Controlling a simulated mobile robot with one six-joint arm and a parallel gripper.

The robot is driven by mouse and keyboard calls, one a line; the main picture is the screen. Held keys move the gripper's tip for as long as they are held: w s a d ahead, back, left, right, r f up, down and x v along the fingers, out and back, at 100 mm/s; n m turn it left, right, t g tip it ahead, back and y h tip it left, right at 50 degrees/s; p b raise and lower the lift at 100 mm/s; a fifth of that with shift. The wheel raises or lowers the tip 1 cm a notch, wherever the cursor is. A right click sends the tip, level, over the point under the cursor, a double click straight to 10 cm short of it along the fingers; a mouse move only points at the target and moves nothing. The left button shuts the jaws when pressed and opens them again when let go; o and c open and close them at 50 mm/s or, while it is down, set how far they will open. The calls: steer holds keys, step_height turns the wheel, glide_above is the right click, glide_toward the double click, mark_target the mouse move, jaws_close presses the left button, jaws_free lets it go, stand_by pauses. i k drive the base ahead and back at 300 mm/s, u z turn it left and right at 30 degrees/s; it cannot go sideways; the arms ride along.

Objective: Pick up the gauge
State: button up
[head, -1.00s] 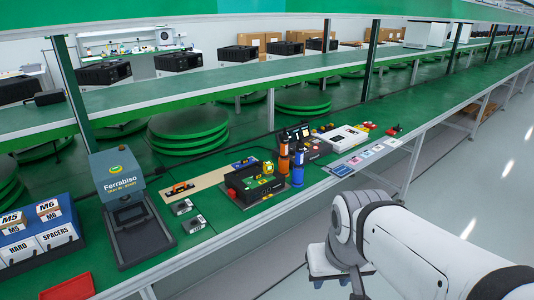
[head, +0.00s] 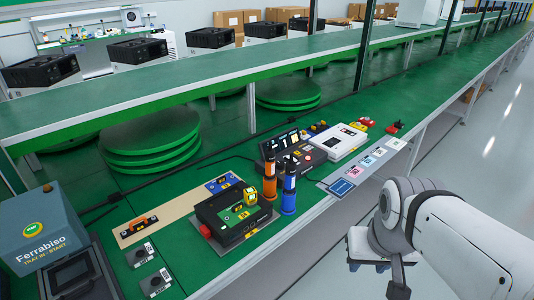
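No object is clearly readable as the gauge. Candidates stand on the near green bench: a small yellow block-shaped item (head: 250,197) on top of a black box with a green top (head: 226,222), an orange-and-black item (head: 138,226) on a beige board (head: 172,219), and upright orange (head: 270,182) and blue (head: 289,190) cylinders just right of the box. Their labels are too small to read. My white arm enters at the lower right, beside the bench over the floor.
A blue-grey Ferrabiso machine (head: 45,228) stands at the left. Two small grey blocks (head: 140,255) lie near the bench edge. A white case (head: 340,140) and flat cards (head: 341,187) lie further right. A raised green shelf (head: 215,75) runs behind. Bench beyond the case is mostly clear.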

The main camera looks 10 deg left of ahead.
mark_target(250, 195)
steer(key=u, duration=0.35)
steer(key=i, duration=0.95)
steer(key=u, duration=0.65)
